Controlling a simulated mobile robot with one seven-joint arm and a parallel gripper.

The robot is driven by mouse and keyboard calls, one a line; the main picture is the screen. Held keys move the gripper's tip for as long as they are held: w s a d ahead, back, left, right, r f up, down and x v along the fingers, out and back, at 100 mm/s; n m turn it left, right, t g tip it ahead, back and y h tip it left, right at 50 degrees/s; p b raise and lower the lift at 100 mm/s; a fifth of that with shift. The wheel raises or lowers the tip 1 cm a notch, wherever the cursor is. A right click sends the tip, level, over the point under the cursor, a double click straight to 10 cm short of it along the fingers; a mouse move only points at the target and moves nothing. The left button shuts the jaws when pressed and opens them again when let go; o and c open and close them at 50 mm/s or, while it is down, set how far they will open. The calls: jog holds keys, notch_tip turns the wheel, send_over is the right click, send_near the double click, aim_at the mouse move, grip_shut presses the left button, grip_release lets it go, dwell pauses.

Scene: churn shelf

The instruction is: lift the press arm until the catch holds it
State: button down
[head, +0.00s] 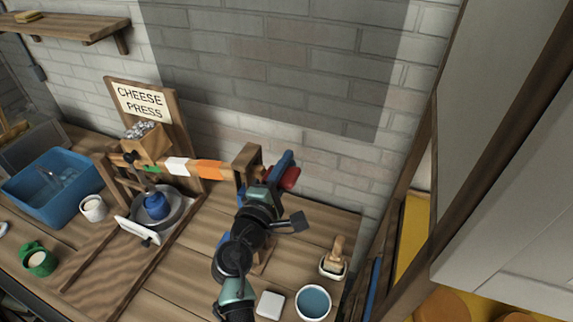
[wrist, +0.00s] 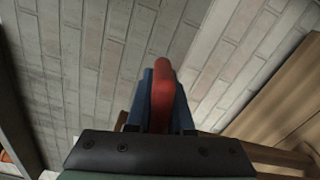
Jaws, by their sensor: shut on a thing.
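The press arm (head: 208,169) is a bar with green, white and orange bands. It runs roughly level from the press frame, beneath the cheese press sign (head: 141,103), toward a wooden post (head: 246,156). Its red handle (head: 290,178) sticks out beyond the post. My gripper (head: 284,168) is shut on the red handle, which also shows between the blue fingers in the wrist view (wrist: 162,95). I cannot make out the catch, or whether it touches the arm. A box of grey lumps (head: 146,142) sits at the arm's left end, above a blue-topped piece (head: 157,205) in a round pan (head: 176,212).
A blue tub (head: 50,190), a white cup (head: 93,208) and a green mug (head: 39,260) stand at left. A bowl of blue liquid (head: 313,302), a white block (head: 270,304) and a wooden-handled brush (head: 334,258) are at front right. A brick wall (head: 300,90) stands close behind.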

dwell(0.8)
jog(key=r+p, duration=0.1)
jog(key=a+r+p, duration=0.1)
jog(key=shift+w+r+n, duration=0.15)
jog(key=shift+r+n, duration=0.15)
jog(key=shift+r, duration=0.1)
jog(key=shift+d, duration=0.1)
jog(key=c, duration=0.8)
grip_release()
jog(key=b+v, duration=0.3)
jog(key=v, duration=1)
jog(key=shift+b, duration=0.4)
